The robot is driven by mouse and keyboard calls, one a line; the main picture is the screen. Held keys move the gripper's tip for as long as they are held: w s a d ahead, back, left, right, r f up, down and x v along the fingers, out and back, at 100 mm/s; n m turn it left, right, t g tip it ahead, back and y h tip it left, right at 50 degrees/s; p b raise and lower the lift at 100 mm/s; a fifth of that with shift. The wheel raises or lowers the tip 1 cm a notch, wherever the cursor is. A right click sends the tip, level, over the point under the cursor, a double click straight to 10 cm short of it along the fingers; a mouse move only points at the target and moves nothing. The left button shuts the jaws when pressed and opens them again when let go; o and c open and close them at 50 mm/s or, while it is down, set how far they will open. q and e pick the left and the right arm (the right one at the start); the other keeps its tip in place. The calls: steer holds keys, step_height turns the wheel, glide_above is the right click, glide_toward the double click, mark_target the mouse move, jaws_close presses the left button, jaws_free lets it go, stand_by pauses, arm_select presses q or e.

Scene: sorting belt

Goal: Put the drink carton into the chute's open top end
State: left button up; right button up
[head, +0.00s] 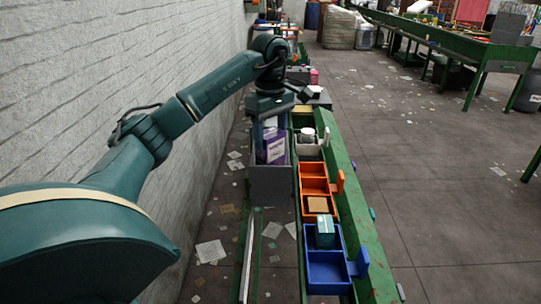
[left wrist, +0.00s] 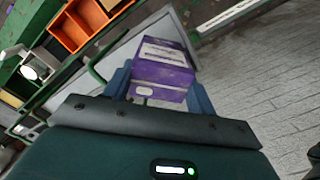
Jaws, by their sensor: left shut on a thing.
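The drink carton (head: 272,150) is purple and white. My left gripper (head: 270,130) is shut on it, pointing down from above. In the left wrist view the carton (left wrist: 160,72) sits between the two blue fingers of the gripper (left wrist: 160,92). In the head view a grey open-topped box form (head: 268,188) is at the carton's lower part, left of the green belt frame; it looks like the chute's top end. I cannot tell whether the carton is inside it or above it. My right gripper does not show.
Orange trays (head: 314,186) and blue trays (head: 325,272) stand along the green belt frame (head: 352,222). A tan block and a teal box sit in them. A white tray (head: 308,147) holds a white round item. A brick wall (head: 110,70) is close on the left; open floor lies right.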

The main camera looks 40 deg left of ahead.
mark_target(271, 154)
arm_select(q)
steer(key=shift+f+p, duration=0.4)
steer(key=shift+f, duration=2.35)
steer(key=shift+f, duration=0.15)
steer(key=o, duration=0.9)
steer(key=shift+f, duration=0.1)
step_height(271, 154, up, 12)
steer(key=shift+r, duration=0.25)
steer(key=shift+f, duration=0.1)
